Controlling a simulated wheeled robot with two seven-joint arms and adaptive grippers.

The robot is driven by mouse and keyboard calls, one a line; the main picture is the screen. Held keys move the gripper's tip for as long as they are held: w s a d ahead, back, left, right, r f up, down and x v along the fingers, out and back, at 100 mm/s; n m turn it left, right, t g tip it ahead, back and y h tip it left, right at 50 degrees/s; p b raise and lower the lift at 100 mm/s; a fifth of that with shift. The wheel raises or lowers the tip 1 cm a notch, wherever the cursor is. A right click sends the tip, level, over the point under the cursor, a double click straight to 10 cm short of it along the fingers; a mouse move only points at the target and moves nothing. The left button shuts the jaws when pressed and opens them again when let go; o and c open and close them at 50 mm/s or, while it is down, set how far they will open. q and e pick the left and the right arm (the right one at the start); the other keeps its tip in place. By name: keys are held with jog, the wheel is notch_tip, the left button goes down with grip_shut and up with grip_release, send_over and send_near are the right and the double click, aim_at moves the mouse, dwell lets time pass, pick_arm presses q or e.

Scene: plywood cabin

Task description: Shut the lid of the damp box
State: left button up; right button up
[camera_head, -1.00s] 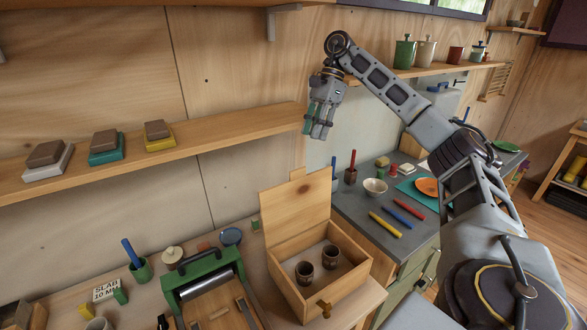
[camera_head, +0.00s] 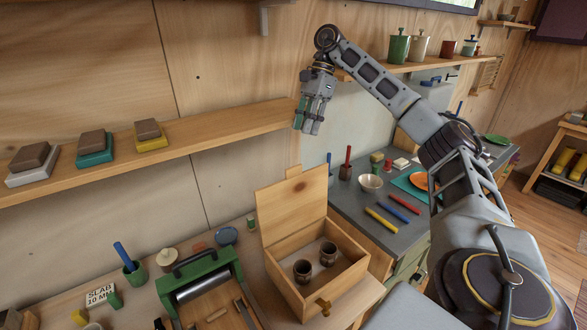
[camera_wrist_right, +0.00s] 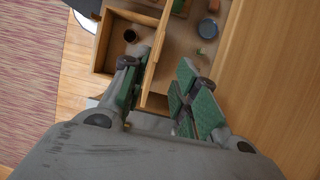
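The damp box (camera_head: 293,285) is a wooden box on the bench with a small knob on its front. Its lid (camera_head: 300,203) stands open and upright at the back. Two dark cups, one on the left (camera_head: 302,270) and one on the right (camera_head: 328,253), sit inside. My right gripper (camera_head: 313,118) is open and empty, pointing down above the lid and apart from it. In the right wrist view my right gripper's fingers (camera_wrist_right: 158,92) are spread, with the box (camera_wrist_right: 108,42) below and the lid roughly edge-on. My left gripper is not in view.
A green-framed slab roller (camera_head: 200,277) stands left of the box. A wall shelf (camera_head: 215,128) behind holds several blocks. A grey counter (camera_head: 350,208) with a bowl (camera_head: 371,183) and coloured sticks lies to the right. The air above the open box is clear.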

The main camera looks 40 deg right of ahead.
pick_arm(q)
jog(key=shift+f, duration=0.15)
pick_arm(e)
jog(key=shift+f, duration=0.15)
jog(key=b, duration=0.4)
send_near(294, 167)
jog(key=shift+f, duration=1.45)
jog(key=x, duration=0.3)
jog(key=b+x, duration=0.1)
jog(key=x, duration=0.2)
jog(key=shift+w+a+r, duration=0.1)
jog(key=shift+a+r, duration=0.1)
jog(key=shift+a, duration=0.2)
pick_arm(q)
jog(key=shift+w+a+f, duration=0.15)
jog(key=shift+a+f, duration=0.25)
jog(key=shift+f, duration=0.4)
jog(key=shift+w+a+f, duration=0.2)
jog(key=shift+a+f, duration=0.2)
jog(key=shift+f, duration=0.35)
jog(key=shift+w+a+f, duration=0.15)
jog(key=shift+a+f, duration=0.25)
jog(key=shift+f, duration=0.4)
pick_arm(e)
jog(key=shift+x, duration=0.9)
grip_shut()
